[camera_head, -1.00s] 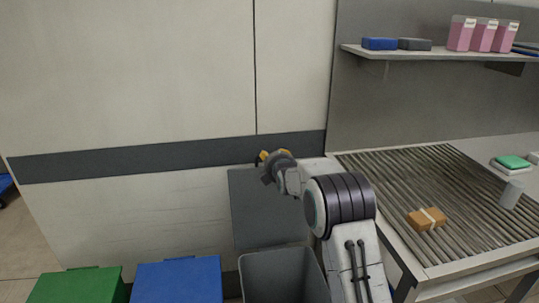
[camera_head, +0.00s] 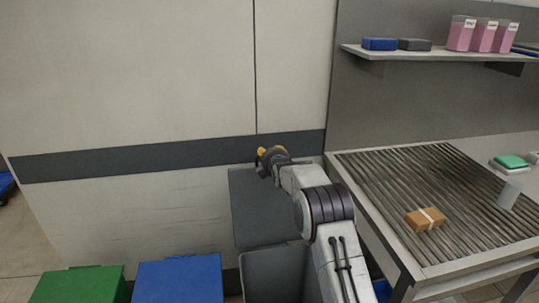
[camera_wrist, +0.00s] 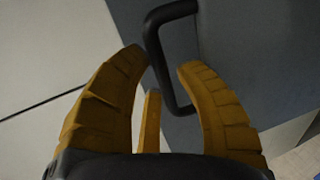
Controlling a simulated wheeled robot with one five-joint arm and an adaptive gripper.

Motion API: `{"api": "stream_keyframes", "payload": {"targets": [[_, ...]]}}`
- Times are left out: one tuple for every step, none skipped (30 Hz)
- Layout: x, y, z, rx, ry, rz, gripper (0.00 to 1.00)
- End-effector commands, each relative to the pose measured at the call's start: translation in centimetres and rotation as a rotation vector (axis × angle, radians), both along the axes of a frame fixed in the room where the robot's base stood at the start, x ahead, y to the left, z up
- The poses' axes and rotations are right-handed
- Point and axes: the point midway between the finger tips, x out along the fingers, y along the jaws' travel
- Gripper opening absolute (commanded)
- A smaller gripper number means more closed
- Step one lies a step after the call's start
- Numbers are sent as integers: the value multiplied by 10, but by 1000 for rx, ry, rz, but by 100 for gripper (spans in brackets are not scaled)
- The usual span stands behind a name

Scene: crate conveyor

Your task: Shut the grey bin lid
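The grey bin (camera_head: 278,270) stands on the floor at the bottom middle of the head view, partly hidden by my arm. Its grey lid (camera_head: 262,215) is open and stands up at the back, near the wall. A black handle (camera_wrist: 160,72) on the lid shows in the wrist view. My gripper (camera_head: 263,156) is at the top edge of the raised lid. In the wrist view its yellow fingers (camera_wrist: 162,62) are spread apart, with part of the handle between the fingertips. I cannot tell whether they touch it.
A blue bin (camera_head: 180,280) and a green bin (camera_head: 84,285) stand shut to the left. A roller conveyor (camera_head: 420,185) with an orange box (camera_head: 425,219) is to the right. The wall (camera_head: 150,215) is close behind the bins.

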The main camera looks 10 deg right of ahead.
Motion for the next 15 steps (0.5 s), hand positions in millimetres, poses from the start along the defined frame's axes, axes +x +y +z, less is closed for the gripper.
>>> {"api": "stream_keyframes", "payload": {"targets": [[0,0,0,0,0,0,31],[0,0,0,0,0,0,31],[0,0,0,0,0,0,31],[0,0,0,0,0,0,31],[0,0,0,0,0,0,31],[0,0,0,0,0,0,34],[0,0,0,0,0,0,31],[0,0,0,0,0,0,28],[0,0,0,0,0,0,25],[0,0,0,0,0,0,22],[0,0,0,0,0,0,19],[0,0,0,0,1,0,16],[0,0,0,0,1,0,13],[0,0,0,0,1,0,10],[0,0,0,0,0,0,7]]}}
